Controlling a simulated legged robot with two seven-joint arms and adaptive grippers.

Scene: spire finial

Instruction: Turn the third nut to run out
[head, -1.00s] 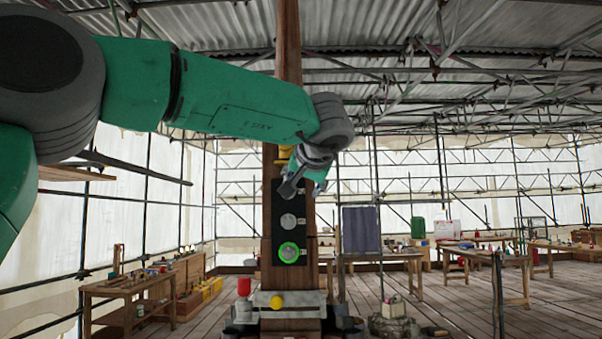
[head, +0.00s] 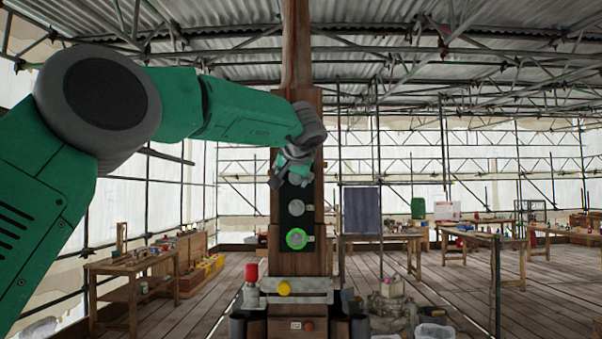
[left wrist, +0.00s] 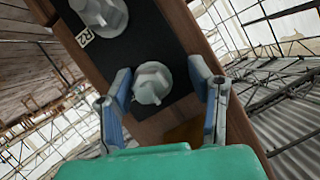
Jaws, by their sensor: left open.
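A wooden post (head: 289,120) carries a black plate (head: 284,222) with grey nuts in a column. The lowest visible nut (head: 296,238) has a bright green ring around it; a plain middle nut (head: 297,208) sits above it. My left gripper (head: 288,178) is at the plate's top end and hides what is behind it in the head view. In the left wrist view, my left gripper (left wrist: 162,80) is open, with its two fingers on either side of an end nut (left wrist: 152,84); I cannot tell whether they touch it. Another nut (left wrist: 101,14) beside an R2 label lies farther along the plate. My right gripper is not in view.
A metal bracket (head: 318,286) with a red knob (head: 251,272) and a yellow knob (head: 284,288) crosses the post's lower part. Workbenches (head: 130,275) stand left and right.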

